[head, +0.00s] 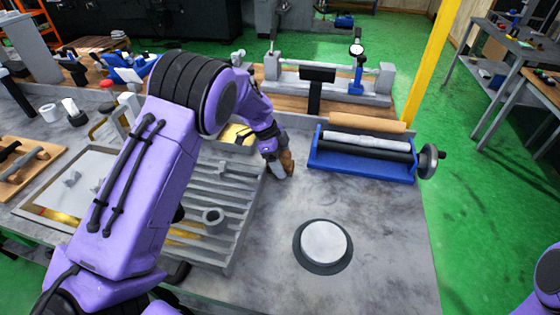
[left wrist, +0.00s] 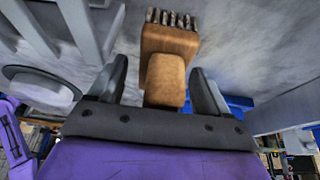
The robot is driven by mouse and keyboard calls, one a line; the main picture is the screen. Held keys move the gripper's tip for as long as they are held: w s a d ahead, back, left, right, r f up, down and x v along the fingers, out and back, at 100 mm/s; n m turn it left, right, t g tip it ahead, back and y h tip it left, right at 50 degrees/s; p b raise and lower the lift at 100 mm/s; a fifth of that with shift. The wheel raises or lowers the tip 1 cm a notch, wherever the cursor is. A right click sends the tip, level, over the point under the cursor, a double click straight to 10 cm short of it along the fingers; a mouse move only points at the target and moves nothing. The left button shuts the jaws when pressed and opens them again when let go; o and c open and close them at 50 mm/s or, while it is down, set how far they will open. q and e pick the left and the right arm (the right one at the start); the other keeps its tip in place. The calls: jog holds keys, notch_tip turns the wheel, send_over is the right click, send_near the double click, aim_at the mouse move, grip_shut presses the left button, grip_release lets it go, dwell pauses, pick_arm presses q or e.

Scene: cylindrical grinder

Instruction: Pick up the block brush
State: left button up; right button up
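The block brush is brown, with a wooden body and dark bristle tufts. In the head view the brush (head: 287,159) is at my left gripper (head: 279,163), right of the ribbed grey tray, and partly hidden by it. In the left wrist view the brush (left wrist: 166,70) lies between the two dark fingers of my left gripper (left wrist: 165,88), bristles at the far end. The fingers are apart, with a visible gap on each side of the brush's narrower near part. My right gripper is out of view.
The ribbed grey tray (head: 238,225) is beneath and beside my left arm. A blue roller unit (head: 360,172) with a handwheel stands right of the brush. A round disc (head: 323,242) lies in front. The bench is clear between the tray and disc.

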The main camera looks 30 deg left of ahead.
pick_arm(q)
jog(key=c, duration=1.1)
jog(key=shift+r, duration=0.1)
notch_tip(320, 180, up, 18)
jog(key=shift+b, duration=1.1)
jog(key=shift+o, duration=0.7)
